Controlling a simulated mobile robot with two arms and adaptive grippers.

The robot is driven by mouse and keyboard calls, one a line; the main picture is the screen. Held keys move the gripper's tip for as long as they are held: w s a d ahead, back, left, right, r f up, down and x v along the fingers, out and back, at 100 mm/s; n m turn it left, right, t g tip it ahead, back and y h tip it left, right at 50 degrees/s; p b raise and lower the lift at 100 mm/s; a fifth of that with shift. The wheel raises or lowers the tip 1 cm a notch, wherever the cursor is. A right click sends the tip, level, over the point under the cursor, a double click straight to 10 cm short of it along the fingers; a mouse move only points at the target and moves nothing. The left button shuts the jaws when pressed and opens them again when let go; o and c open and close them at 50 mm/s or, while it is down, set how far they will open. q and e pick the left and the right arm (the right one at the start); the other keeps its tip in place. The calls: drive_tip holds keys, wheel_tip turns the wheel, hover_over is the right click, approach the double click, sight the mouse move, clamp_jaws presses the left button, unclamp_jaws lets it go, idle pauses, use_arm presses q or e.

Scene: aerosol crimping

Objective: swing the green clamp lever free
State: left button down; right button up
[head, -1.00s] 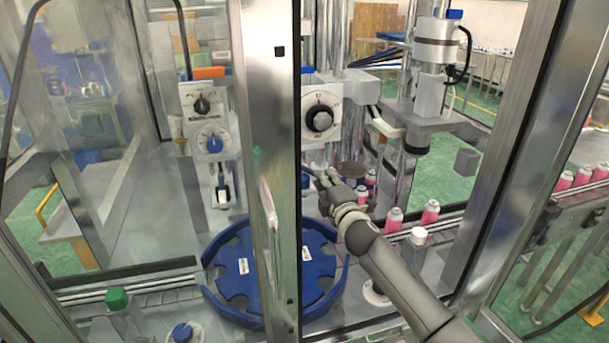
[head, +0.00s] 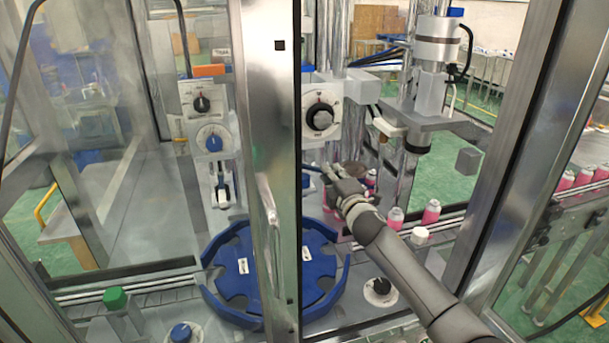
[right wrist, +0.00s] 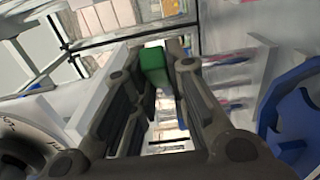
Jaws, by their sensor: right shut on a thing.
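My right gripper (head: 330,174) reaches in through the open front, between the middle post and the right post of the machine. In the head view its fingertips are small and partly against the post, and the lever cannot be made out there. In the right wrist view the green clamp lever (right wrist: 154,66) shows as a green block between the two fingers of my right gripper (right wrist: 153,80), which is shut on it. The lever's pivot is hidden. My left gripper is not in view.
A blue star wheel (head: 225,300) lies below and left of the gripper. Pink cans (head: 431,214) stand on the conveyor to the right. A black knob (head: 381,286) is beneath my forearm. The metal middle post (head: 270,150) stands close to the hand.

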drive_tip(key=shift+d, duration=0.1)
drive_tip(key=shift+w+d+b, duration=0.1)
drive_tip(key=shift+w+b, duration=0.3)
drive_tip(key=shift+w, duration=0.05)
drive_tip(key=shift+w+d+b, duration=0.2)
drive_tip(key=shift+w+b, duration=0.2)
drive_tip(key=shift+w, duration=0.5)
drive_tip(key=shift+w+d+r+b, duration=0.1)
drive_tip(key=shift+w+r+b, duration=0.1)
drive_tip(key=shift+w+b, duration=0.75)
